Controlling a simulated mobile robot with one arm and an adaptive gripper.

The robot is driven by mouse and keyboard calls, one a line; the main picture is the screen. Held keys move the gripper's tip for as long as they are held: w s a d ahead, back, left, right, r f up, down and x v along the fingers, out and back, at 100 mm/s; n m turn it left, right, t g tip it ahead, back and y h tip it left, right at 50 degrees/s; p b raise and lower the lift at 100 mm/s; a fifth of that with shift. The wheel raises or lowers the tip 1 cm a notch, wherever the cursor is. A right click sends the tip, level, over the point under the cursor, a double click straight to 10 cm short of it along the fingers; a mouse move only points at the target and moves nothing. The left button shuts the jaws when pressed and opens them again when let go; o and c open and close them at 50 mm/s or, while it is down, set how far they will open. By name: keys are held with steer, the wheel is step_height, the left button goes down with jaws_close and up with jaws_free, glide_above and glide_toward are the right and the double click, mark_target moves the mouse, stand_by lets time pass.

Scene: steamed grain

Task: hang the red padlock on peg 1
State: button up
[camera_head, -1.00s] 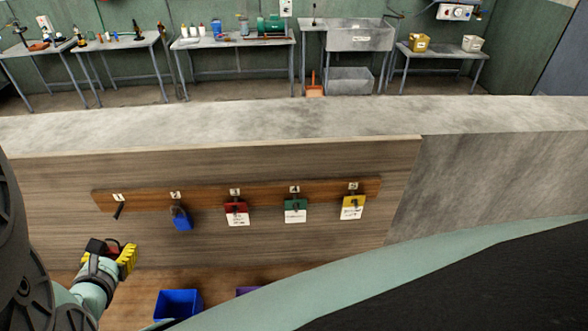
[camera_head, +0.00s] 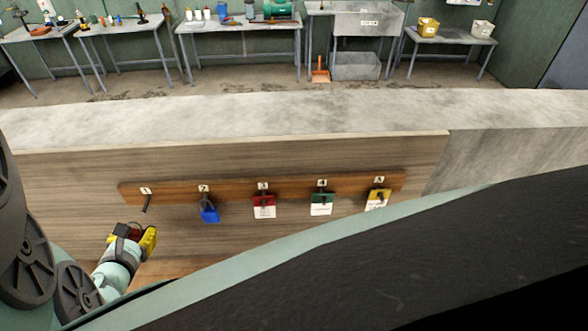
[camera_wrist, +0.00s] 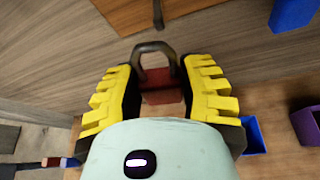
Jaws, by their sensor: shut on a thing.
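The red padlock (camera_wrist: 163,84) is held between the yellow-padded fingers of my gripper (camera_wrist: 161,90), its dark shackle pointing up the wrist view. In the head view my gripper (camera_head: 138,238) is at the lower left, just below peg 1 (camera_head: 147,203); the padlock is mostly hidden there. Peg 1 is bare, a dark rod under the "1" label. In the wrist view the peg (camera_wrist: 158,14) shows just beyond the top of the shackle, with a small gap in the picture. I cannot tell their depth separation.
A blue padlock (camera_head: 209,214) hangs on peg 2, right of peg 1. Red (camera_head: 264,206), green (camera_head: 322,204) and yellow (camera_head: 378,199) tagged items hang on the other pegs. A blue bin (camera_wrist: 253,137) and a purple bin (camera_wrist: 306,126) are below.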

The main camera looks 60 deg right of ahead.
steer(key=r+b+x, duration=0.1)
steer(key=x, duration=0.6)
steer(key=shift+d, duration=0.35)
stand_by(0.4)
steer(key=shift+s+r, duration=0.1)
steer(key=shift+s, duration=0.05)
stand_by(0.3)
steer(key=o, duration=1.2)
steer(key=v, duration=1.2)
